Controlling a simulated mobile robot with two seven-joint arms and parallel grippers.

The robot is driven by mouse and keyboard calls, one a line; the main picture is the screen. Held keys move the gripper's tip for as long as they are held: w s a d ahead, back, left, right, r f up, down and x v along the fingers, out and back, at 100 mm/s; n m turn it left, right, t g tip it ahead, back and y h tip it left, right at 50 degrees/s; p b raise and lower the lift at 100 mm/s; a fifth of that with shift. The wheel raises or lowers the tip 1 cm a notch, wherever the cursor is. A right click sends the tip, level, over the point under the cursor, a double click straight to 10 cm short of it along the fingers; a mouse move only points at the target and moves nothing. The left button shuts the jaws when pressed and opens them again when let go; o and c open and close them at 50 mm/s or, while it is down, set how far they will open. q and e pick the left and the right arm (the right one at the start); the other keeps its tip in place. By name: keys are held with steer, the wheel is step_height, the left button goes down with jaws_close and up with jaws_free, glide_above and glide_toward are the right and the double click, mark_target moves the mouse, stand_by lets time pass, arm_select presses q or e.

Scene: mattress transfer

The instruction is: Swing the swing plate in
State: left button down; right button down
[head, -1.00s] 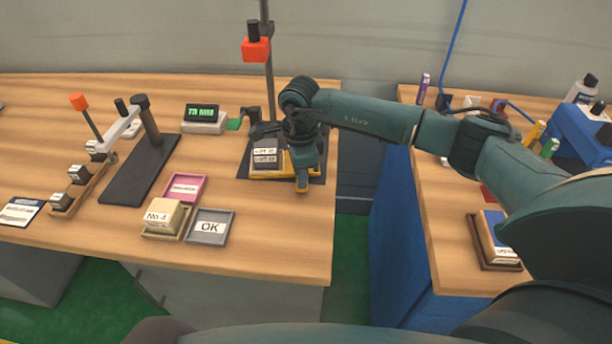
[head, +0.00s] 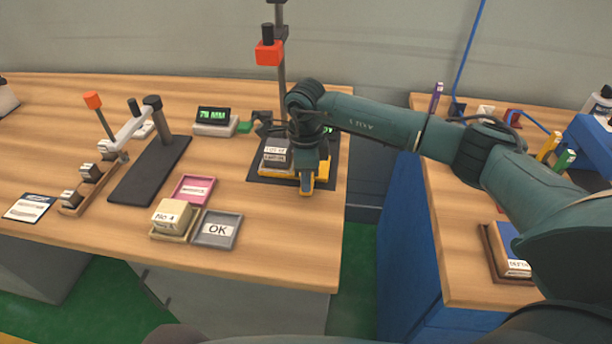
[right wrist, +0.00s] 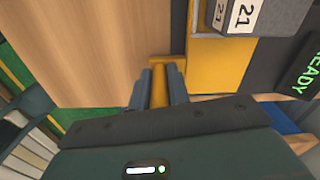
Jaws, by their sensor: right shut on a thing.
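The swing plate (head: 322,171) is yellow and lies over a dark base (head: 337,160) at the right end of the left table. A block with a white label (head: 276,156) sits at the plate's left side. My right gripper (head: 307,180) points down at the plate's front. In the right wrist view its two fingers (right wrist: 159,88) are shut on the yellow handle (right wrist: 158,92) of the plate. The plate (right wrist: 215,65) and the block with a "21" label (right wrist: 250,14) also show there. My arm hides part of the plate. My left gripper is not in view.
A post with an orange block (head: 268,53) rises behind the base. A display (head: 213,121), an OK tray (head: 218,232), a pink tray (head: 193,189) and a block marked No.4 (head: 172,214) stand to the left. A gap separates the right table (head: 450,235).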

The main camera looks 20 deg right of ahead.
steer(key=shift+w+r, duration=0.1)
steer(key=c, duration=1.3)
jaws_free()
step_height(320, 180, up, 12)
steer(key=shift+b, duration=0.4)
steer(key=shift+r, duration=0.55)
